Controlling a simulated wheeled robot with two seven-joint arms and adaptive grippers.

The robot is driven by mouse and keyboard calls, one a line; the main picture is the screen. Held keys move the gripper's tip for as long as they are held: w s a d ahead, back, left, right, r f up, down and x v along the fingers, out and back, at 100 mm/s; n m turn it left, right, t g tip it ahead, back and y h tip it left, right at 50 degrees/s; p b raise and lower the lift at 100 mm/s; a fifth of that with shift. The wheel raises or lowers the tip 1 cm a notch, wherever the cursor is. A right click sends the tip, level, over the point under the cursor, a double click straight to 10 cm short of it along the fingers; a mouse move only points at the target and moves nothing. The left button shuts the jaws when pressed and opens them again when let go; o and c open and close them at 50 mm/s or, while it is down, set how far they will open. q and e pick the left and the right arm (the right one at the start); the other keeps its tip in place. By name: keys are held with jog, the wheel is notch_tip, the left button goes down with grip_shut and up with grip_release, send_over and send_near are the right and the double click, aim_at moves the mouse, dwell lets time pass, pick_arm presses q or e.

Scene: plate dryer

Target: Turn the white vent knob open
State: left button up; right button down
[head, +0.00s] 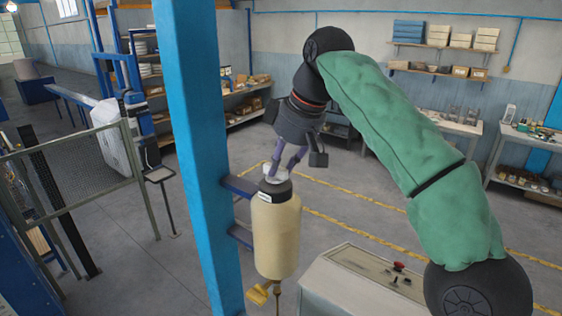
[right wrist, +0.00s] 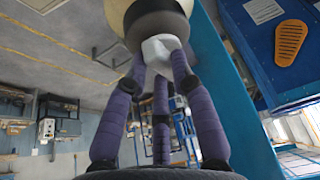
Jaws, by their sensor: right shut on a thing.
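The white vent knob (head: 272,170) sits on the dark cap of a cream cylinder (head: 276,235) that is mounted on the blue column. My right gripper (head: 278,164) comes down from above, with its purple fingers shut on the knob. In the right wrist view the knob (right wrist: 161,50) is between the fingertips (right wrist: 160,72), below the dark cap. The fingers hide part of the knob, and I cannot tell how far it is turned. My left gripper is not in view.
The blue column (head: 195,150) stands close to the left of the cylinder. A pale control cabinet (head: 345,285) with a red button is at the lower right. A yellow handle (head: 258,294) hangs below the cylinder. A mesh fence (head: 75,175) is at left.

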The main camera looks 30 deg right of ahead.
jog(key=shift+d+r+n+y+p, duration=0.15)
jog(key=shift+n+y+p, duration=0.15)
jog(key=shift+n+p, duration=0.55)
jog(key=shift+w+n+g, duration=0.2)
jog(key=shift+n+g, duration=0.2)
jog(key=shift+n, duration=0.45)
jog(key=n+g+y, duration=0.1)
jog(key=n, duration=0.2)
jog(key=shift+w, duration=0.15)
jog(key=shift+w+n+g+y, duration=0.15)
jog(key=shift+n+g+y, duration=0.35)
jog(key=shift+n, duration=1.4)
jog(key=c, duration=1)
grip_release()
jog(key=shift+d, duration=0.1)
jog(key=shift+c, duration=0.2)
